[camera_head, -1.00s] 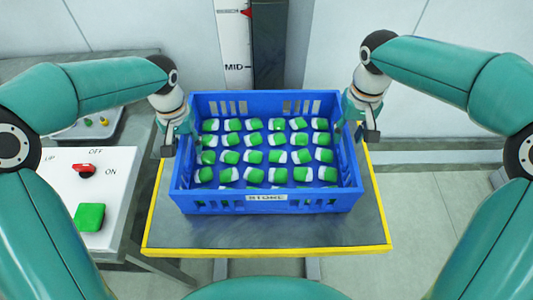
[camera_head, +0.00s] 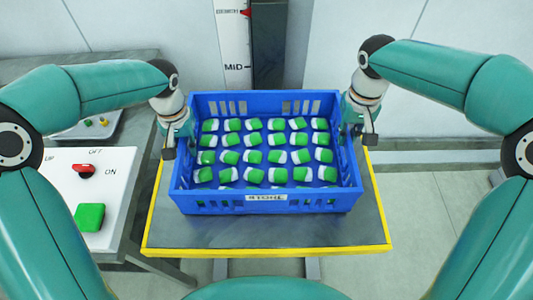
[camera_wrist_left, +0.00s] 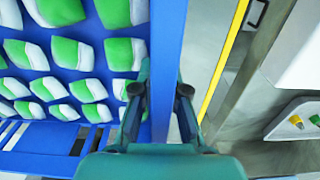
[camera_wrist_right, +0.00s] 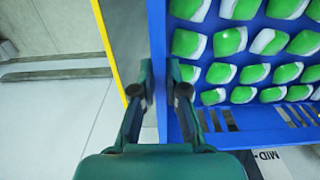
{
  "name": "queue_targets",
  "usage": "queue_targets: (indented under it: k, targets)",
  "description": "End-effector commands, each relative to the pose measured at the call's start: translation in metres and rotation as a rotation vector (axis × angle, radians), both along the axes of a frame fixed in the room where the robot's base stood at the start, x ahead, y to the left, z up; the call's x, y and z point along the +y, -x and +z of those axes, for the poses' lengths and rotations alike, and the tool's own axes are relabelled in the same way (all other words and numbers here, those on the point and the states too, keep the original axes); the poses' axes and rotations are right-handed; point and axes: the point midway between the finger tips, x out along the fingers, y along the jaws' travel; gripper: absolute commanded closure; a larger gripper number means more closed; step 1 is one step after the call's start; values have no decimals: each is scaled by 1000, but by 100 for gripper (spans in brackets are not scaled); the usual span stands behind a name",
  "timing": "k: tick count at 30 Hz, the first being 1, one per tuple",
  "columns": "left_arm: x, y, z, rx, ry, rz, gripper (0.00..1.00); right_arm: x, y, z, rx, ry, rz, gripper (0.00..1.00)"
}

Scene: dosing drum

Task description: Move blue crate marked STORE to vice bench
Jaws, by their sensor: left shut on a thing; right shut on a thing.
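The blue crate (camera_head: 265,203) marked STORE sits over a grey platform with a yellow edge (camera_head: 265,249). It holds several rows of green and white pieces. I cannot tell whether its base touches the platform. My left gripper (camera_head: 182,142) is shut on the crate's left wall, with a finger on each side of the rim (camera_wrist_left: 168,50) in the left wrist view. My right gripper (camera_head: 355,132) is shut on the right wall, and its fingers straddle the rim (camera_wrist_right: 157,60) in the right wrist view. No vice shows in these views.
A control panel (camera_head: 75,170) with a red OFF/ON switch (camera_head: 84,171) and a green button (camera_head: 89,217) stands at the left. A grey bench (camera_head: 110,70) with a small tray (camera_head: 95,124) lies behind it. A marked scale post (camera_head: 234,50) stands behind the crate. Floor is open at the right.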

Motion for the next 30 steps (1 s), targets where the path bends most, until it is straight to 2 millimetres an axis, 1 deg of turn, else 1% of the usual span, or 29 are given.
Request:
queue_targets:
  k: [5,14,20,30]
  targets:
    - [0,0,1,0,0,1,100,0,0,1,0,0,0,100]
    - [0,-1,8,-5,1,1,100,0,-1,8,-5,-1,0,100]
    - [0,-1,20,-5,1,1,100,0,-1,20,-5,-1,0,100]
    - [0,-1,46,-5,1,1,100,0,-1,46,-5,-1,0,100]
